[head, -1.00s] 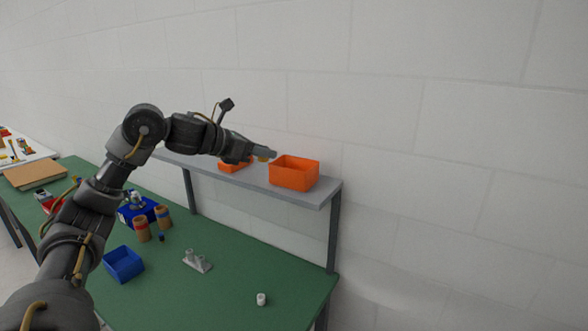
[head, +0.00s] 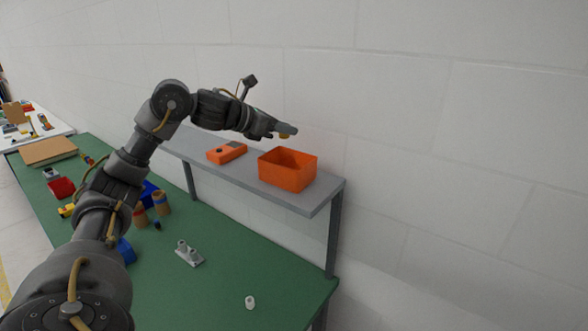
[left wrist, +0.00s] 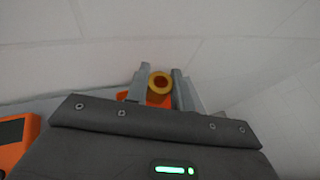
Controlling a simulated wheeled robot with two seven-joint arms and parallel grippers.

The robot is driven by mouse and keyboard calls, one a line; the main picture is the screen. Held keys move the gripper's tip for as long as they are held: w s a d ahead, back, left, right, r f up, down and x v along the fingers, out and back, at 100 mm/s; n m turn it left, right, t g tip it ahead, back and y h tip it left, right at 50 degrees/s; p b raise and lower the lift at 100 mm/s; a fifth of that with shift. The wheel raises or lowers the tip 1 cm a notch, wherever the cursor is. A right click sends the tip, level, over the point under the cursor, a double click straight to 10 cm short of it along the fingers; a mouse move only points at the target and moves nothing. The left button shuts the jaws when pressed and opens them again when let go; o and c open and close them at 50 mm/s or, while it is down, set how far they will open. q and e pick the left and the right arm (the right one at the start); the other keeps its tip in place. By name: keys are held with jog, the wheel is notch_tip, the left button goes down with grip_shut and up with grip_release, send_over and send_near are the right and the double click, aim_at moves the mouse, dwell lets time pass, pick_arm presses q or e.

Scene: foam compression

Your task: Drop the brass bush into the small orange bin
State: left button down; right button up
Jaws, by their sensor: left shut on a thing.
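My left gripper (head: 286,131) is shut on the brass bush (head: 284,136), a small yellow ring. In the left wrist view the brass bush (left wrist: 159,83) sits between the two fingertips, with its round opening facing the camera. The small orange bin (head: 289,169) is an open box on the grey shelf, and it looks empty where its inside shows. In the head view the bush is above the bin, near its back edge. In the left wrist view a bit of the orange bin (left wrist: 125,96) shows behind the fingers. My right gripper is not in view.
An orange device (head: 227,152) lies on the grey shelf (head: 316,199) left of the bin. Below, the green table (head: 205,285) bears a grey fitting (head: 189,253), a white cylinder (head: 250,302) and brown cylinders (head: 161,203). A pale wall stands behind the shelf.

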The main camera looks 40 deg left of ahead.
aim_at(282, 148)
pick_arm(q)
jog(key=shift+s+f, duration=0.2)
jog(key=shift+s, duration=0.15)
jog(key=shift+s+f, duration=0.35)
jog(key=shift+f, duration=0.55)
jog(key=f, duration=0.1)
jog(key=w+f, duration=0.1)
jog(key=shift+f, duration=0.4)
jog(key=shift+s+f, duration=0.1)
jog(key=shift+f, duration=0.15)
jog(key=shift+s, duration=0.1)
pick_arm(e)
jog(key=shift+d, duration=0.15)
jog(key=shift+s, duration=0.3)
pick_arm(q)
jog(key=c, duration=1.1)
grip_release()
